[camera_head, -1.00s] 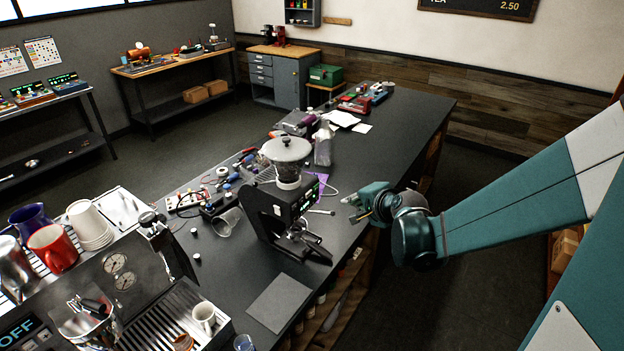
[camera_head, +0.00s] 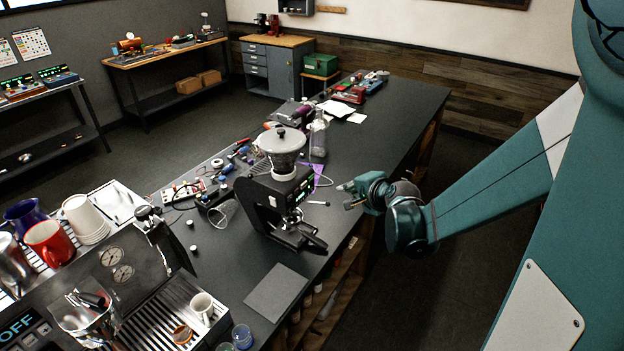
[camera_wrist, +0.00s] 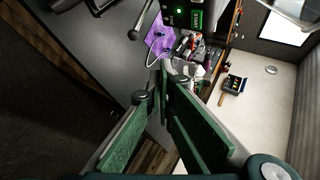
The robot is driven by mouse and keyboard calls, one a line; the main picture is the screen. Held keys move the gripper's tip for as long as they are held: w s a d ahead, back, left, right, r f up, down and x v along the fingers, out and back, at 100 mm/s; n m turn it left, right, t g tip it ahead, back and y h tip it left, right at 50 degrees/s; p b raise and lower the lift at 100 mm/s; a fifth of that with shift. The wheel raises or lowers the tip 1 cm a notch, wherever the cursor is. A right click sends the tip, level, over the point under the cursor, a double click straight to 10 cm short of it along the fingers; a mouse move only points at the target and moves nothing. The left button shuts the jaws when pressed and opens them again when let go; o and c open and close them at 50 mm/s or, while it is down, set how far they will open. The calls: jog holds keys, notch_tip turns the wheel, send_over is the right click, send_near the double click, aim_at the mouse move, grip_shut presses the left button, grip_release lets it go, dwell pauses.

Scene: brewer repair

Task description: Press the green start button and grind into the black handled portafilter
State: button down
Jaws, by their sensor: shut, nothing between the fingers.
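The black grinder (camera_head: 262,206) stands on the dark counter with a clear hopper (camera_head: 283,146) on top. Its front faces right, toward my gripper (camera_head: 346,195). In the wrist view a small round green-lit button (camera_wrist: 179,11) shows beside a green display (camera_wrist: 196,18) at the top edge. My gripper (camera_wrist: 162,72) is shut and empty, its fingertips a short gap away from the grinder's front and not touching it. A dark part with a handle-like end (camera_head: 311,243) sits low at the grinder's front. I cannot tell for sure that it is the black handled portafilter.
An espresso machine (camera_head: 118,274) with cups stands at the near left. A grey mat (camera_head: 275,292) lies in front of the grinder. Tools and cables clutter the counter behind it, with a clear bottle (camera_head: 319,136) and a purple sheet (camera_head: 321,172). The counter's right edge runs below my gripper.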

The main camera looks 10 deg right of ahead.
aim_at(311, 178)
jog(key=w+a, duration=0.6)
dwell(0.6)
jog(key=shift+a, duration=0.1)
dwell(1.4)
jog(key=shift+w+a+b, duration=0.2)
jog(key=shift+w+b, duration=0.05)
jog(key=shift+b, duration=0.05)
jog(key=shift+w+a, duration=0.25)
dwell(1.0)
jog(key=shift+d, duration=0.1)
dwell(0.3)
jog(key=shift+s+d+b, duration=0.3)
jog(key=shift+s+d, duration=0.2)
jog(key=shift+s, duration=0.05)
jog(key=shift+s+d, duration=0.1)
jog(key=shift+s, duration=0.05)
